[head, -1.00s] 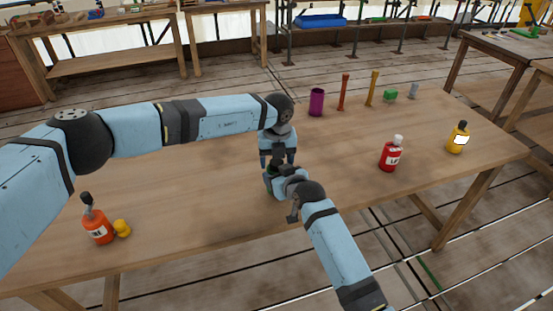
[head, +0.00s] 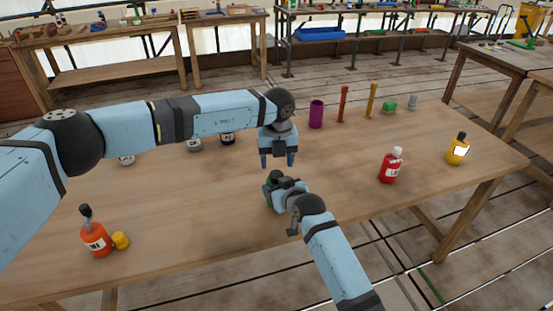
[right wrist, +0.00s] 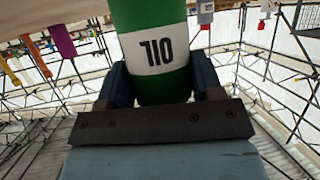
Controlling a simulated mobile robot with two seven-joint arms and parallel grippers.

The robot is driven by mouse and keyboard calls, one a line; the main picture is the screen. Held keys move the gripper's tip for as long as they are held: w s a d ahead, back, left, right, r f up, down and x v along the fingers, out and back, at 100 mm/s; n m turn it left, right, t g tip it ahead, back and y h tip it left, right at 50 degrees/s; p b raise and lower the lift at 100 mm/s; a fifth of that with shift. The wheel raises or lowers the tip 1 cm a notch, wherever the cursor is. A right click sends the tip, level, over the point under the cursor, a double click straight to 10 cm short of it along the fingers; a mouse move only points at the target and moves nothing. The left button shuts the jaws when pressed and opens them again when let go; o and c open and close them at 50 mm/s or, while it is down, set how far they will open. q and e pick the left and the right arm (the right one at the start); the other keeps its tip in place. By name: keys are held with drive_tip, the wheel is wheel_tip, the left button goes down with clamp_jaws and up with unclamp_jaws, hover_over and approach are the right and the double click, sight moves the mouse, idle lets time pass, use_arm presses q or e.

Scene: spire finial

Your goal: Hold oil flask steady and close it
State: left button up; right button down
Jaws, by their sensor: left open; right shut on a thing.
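The oil flask (right wrist: 155,22) is green with a white band reading "OIL" in the right wrist view. My right gripper (head: 278,190) is shut around the flask's body, with one finger on each side. My left gripper (head: 277,164) is open and empty just above the flask, fingers pointing down. The flask's top is out of the right wrist view, and in the head view it is too small to tell how its cap sits.
A red bottle (head: 389,170) and a yellow bottle (head: 457,150) stand on the right. An orange bottle (head: 95,238) beside a yellow piece (head: 121,240) is front left. A purple cup (head: 316,114) stands at the back. Several bottles are partly hidden behind my left arm.

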sight(276, 174)
use_arm(q)
drive_tip(key=shift+s+d+r, duration=0.1)
drive_tip(key=shift+s+d, duration=0.1)
drive_tip(key=shift+d, duration=0.1)
drive_tip(key=shift+s+d+r+n, duration=0.2)
drive_tip(key=shift+d+r+n, duration=0.4)
drive_tip(key=shift+n, duration=0.6)
drive_tip(key=shift+w+a+r+n, duration=0.15)
drive_tip(key=shift+r+n, duration=0.15)
drive_tip(key=shift+n, duration=0.25)
drive_tip(key=shift+s+a+r+n, duration=0.1)
drive_tip(key=shift+r+n, duration=0.2)
drive_tip(key=shift+n, duration=0.25)
drive_tip(key=shift+w+a+r+n, duration=0.15)
drive_tip(key=shift+a+r+n, duration=0.15)
drive_tip(key=shift+n, duration=0.25)
drive_tip(key=shift+w+a+r+n, duration=0.15)
drive_tip(key=shift+a+n, duration=0.2)
drive_tip(key=shift+n, duration=0.2)
drive_tip(key=shift+w+a+f, duration=0.1)
drive_tip(key=shift+f, duration=3.95)
